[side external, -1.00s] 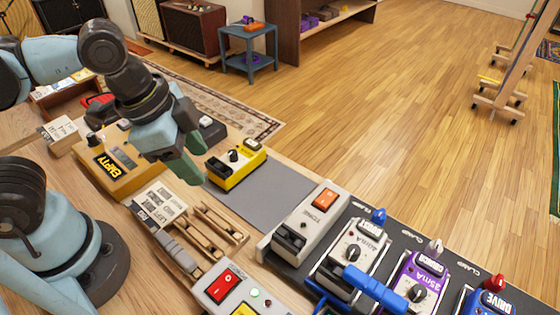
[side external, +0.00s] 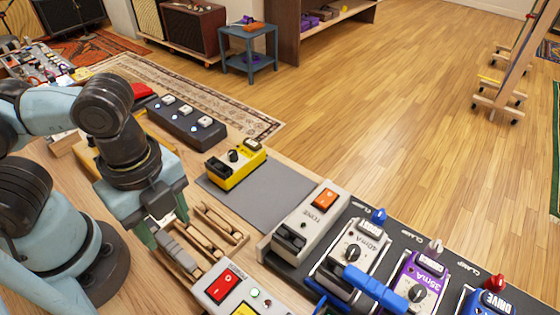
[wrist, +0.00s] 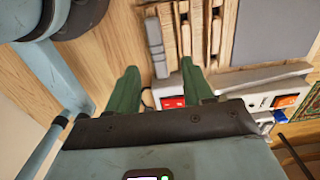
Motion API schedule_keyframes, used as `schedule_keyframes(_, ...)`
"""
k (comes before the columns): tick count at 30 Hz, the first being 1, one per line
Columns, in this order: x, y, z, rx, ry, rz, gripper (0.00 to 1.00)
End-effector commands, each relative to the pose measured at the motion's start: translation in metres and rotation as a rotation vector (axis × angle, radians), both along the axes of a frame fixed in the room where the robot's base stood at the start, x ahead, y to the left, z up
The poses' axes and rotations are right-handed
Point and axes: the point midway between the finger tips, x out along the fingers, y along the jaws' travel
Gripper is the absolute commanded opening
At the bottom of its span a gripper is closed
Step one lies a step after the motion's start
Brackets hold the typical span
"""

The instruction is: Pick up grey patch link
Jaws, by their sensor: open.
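The grey patch link (side external: 180,252) is a ribbed grey bar lying at the near left side of a wooden slotted rack (side external: 236,236). In the wrist view the grey patch link (wrist: 155,45) lies ahead of the fingertips, roughly in line with the gap between them. My gripper (side external: 167,222) points down over the left end of the rack, close to the link. In the wrist view my gripper (wrist: 159,72) has its two green fingers spread apart with nothing held between them.
A power strip with a red switch (side external: 223,285) sits just right of the link. A yellow pedal (side external: 236,165) stands on a grey mat (side external: 265,195) behind the rack. A dark footswitch box (side external: 187,122) is farther back. Several clamped pedals fill the right.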

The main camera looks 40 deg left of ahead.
Motion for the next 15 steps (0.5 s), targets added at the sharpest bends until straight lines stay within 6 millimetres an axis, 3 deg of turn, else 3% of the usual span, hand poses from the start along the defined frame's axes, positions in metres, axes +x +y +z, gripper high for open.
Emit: schedule_keyframes(15,-0.003,0.0,-0.031,0.0,0.0,0.001,0.51)
